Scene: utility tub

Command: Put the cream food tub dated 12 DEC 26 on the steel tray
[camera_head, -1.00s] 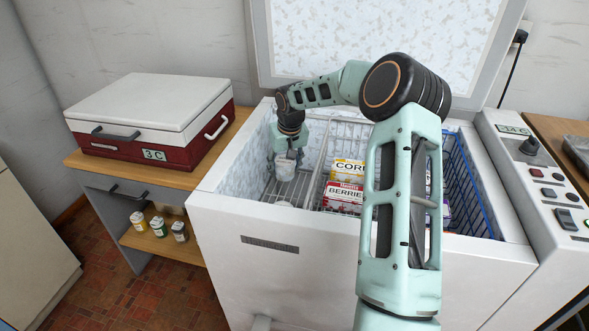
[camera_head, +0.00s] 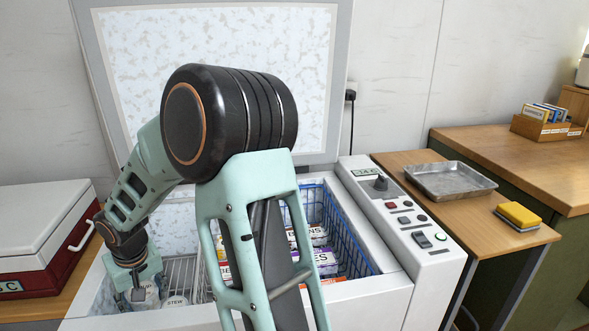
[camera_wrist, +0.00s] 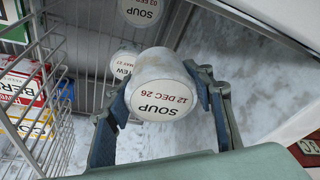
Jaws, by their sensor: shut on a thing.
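The cream food tub (camera_wrist: 161,92) shows the lid text "SOUP 12 DEC 26" in the wrist view. My gripper (camera_wrist: 165,100) is shut on it, one finger on each side. In the head view my gripper (camera_head: 138,296) and the tub (camera_head: 148,296) are at the left end of the open freezer. The steel tray (camera_head: 449,181) lies empty on the wooden side table to the right of the freezer, well away from my gripper.
A tub marked STEW (camera_head: 176,301) and a SOUP tub (camera_wrist: 142,10) dated 03 FEB are nearby. A wire divider (camera_wrist: 40,110) separates them from food boxes (camera_wrist: 20,95). The control panel (camera_head: 393,205) and a yellow sponge (camera_head: 519,214) are at right.

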